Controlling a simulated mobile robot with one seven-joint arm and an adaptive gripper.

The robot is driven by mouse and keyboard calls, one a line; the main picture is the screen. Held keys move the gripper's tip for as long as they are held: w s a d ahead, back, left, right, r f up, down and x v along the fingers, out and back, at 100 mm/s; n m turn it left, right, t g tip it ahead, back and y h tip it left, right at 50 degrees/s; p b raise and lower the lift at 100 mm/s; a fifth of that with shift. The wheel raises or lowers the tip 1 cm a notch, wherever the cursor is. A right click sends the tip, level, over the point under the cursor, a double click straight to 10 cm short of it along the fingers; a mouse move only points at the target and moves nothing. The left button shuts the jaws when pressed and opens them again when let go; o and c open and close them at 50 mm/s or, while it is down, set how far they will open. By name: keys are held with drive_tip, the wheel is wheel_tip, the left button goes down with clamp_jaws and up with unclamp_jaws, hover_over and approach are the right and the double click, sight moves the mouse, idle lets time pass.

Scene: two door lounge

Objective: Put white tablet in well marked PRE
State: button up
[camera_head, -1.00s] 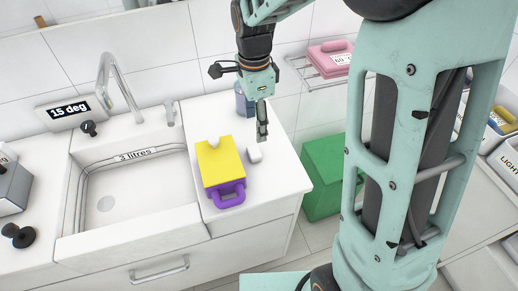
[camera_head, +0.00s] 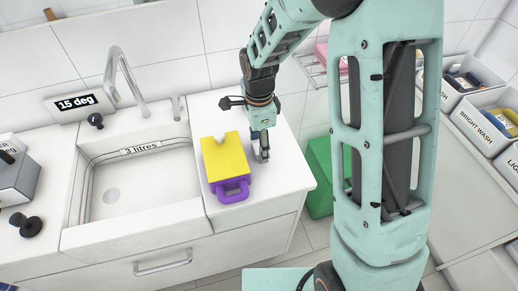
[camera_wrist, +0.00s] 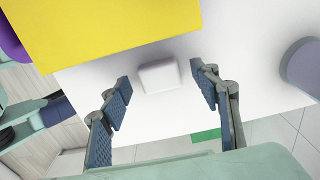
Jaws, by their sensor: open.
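The white tablet (camera_wrist: 158,76) is a small rounded block lying on the white counter (camera_wrist: 103,78), beside the yellow-topped block. In the wrist view it sits between the two fingertips of my open gripper (camera_wrist: 161,82), with a gap on each side. In the head view my gripper (camera_head: 263,152) points down low over the counter, to the right of the yellow-topped block, and hides the tablet. No well marked PRE can be made out in either view.
The yellow block with purple handle (camera_head: 225,158) stands close left of my gripper. A grey-blue cylinder (camera_wrist: 302,68) stands on the counter. The sink (camera_head: 130,180) is at left. A green box (camera_head: 320,175) is right of the counter. Labelled bins (camera_head: 490,122) stand at far right.

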drive_tip(key=shift+f, duration=0.1)
drive_tip(key=shift+c, duration=0.4)
drive_tip(key=c, duration=1.2)
drive_tip(key=shift+o, duration=0.2)
